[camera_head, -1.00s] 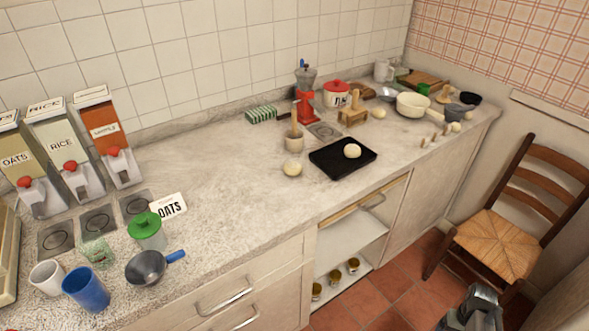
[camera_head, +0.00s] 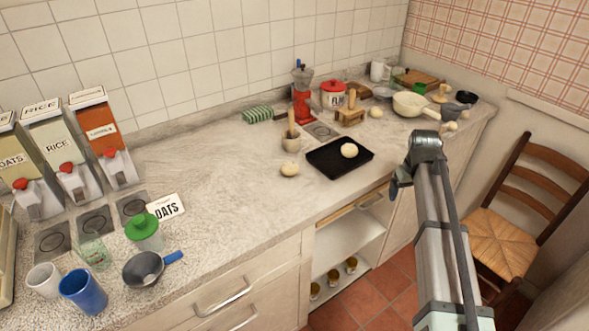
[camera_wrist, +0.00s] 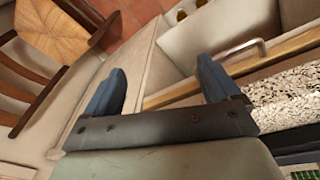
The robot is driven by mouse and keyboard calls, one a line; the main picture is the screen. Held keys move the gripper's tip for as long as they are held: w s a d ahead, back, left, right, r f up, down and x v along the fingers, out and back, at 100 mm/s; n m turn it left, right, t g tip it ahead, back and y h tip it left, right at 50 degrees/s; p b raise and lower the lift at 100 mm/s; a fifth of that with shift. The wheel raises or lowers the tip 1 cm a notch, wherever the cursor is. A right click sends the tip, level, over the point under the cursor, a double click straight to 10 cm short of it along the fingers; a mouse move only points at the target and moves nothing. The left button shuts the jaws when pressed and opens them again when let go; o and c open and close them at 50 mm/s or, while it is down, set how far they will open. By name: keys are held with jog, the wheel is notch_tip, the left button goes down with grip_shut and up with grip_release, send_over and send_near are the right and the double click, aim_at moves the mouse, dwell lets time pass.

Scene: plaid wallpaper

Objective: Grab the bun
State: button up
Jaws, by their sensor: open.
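A pale round bun (camera_head: 349,150) sits on a black tray (camera_head: 325,163) near the counter's front edge in the head view. A similar pale bun (camera_head: 290,169) lies on the bare counter just left of the tray. Another round pale piece (camera_head: 376,112) lies farther back. My gripper (camera_head: 396,188) is right of the tray, at the counter's front edge, partly hidden by my arm. In the wrist view my gripper (camera_wrist: 160,85) shows two blue fingers spread apart with nothing between them. No bun shows in the wrist view.
A mortar with pestle (camera_head: 291,140) stands behind the tray, near a red grinder (camera_head: 303,100). A white pan (camera_head: 415,105) is at the back right. A chair (camera_head: 500,240) stands right of the counter.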

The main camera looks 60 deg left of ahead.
jog(key=s+a+r+n, duration=0.1)
jog(key=s+a+r, duration=0.1)
jog(key=a+r, duration=0.45)
notch_tip(320, 180, up, 11)
jog(key=n+g+y, duration=0.2)
jog(key=n+g, duration=0.1)
jog(key=n, duration=0.4)
send_over(291, 165)
jog(key=d, duration=0.3)
jog(key=x, duration=0.9)
jog(key=w+x, duration=0.1)
jog(key=x, duration=0.3)
jog(key=shift+d+f, duration=0.15)
jog(key=shift+f, duration=0.1)
jog(key=shift+c, duration=0.3)
jog(key=c, duration=1.1)
